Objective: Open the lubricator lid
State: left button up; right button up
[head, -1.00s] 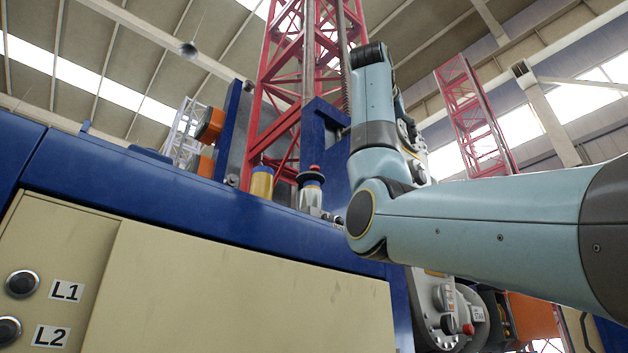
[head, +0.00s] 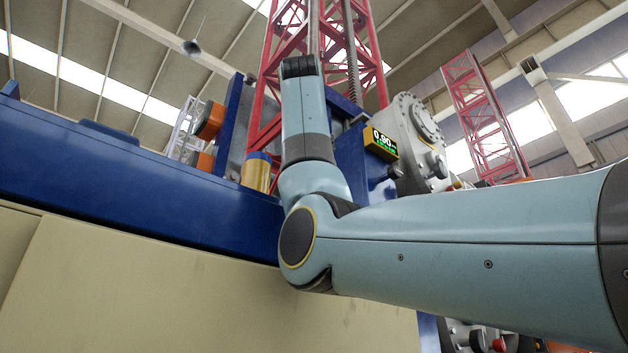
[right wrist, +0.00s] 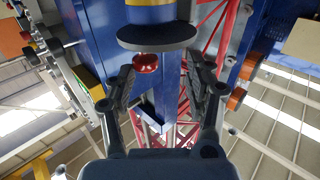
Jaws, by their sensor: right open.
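In the right wrist view the lubricator appears upside down at the top, with a yellow-and-blue body (right wrist: 150,14). Its wide dark lid (right wrist: 157,38) carries a red knob (right wrist: 146,63). My right gripper (right wrist: 160,70) is open, its two dark fingers apart to either side of the knob in the picture. I see no finger closed on the lid or knob. The lid looks shut against the body. My left gripper is in neither view.
A yellow canister (head: 257,172) stands on the blue machine top (head: 120,180), just left of my right arm. A box with a lit display (head: 380,143) and a grey round housing (head: 412,135) are to its right. Red lattice masts (head: 485,115) rise behind.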

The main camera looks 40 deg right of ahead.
jog(key=shift+w+d+f, duration=0.1)
jog(key=shift+w+d, duration=0.05)
jog(key=shift+d, duration=0.7)
jog(key=shift+w+d+f, duration=0.15)
jog(key=shift+w+d, duration=0.05)
jog(key=shift+d, duration=0.3)
jog(key=shift+w+d+f, duration=0.15)
jog(key=shift+d, duration=0.35)
jog(key=shift+w+a, duration=0.1)
jog(key=shift+a, duration=0.4)
jog(key=shift+c, duration=0.3)
jog(key=shift+s+a+r, duration=0.2)
jog(key=shift+s, duration=0.1)
jog(key=c, duration=0.5)
jog(key=shift+d, duration=0.2)
jog(key=shift+c, duration=0.9)
grip_shut()
jog(key=shift+w, duration=0.1)
jog(key=shift+f, duration=0.1)
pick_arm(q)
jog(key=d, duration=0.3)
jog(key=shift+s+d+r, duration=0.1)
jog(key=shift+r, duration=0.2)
pick_arm(e)
jog(key=shift+w+a, duration=0.15)
jog(key=shift+a, duration=0.05)
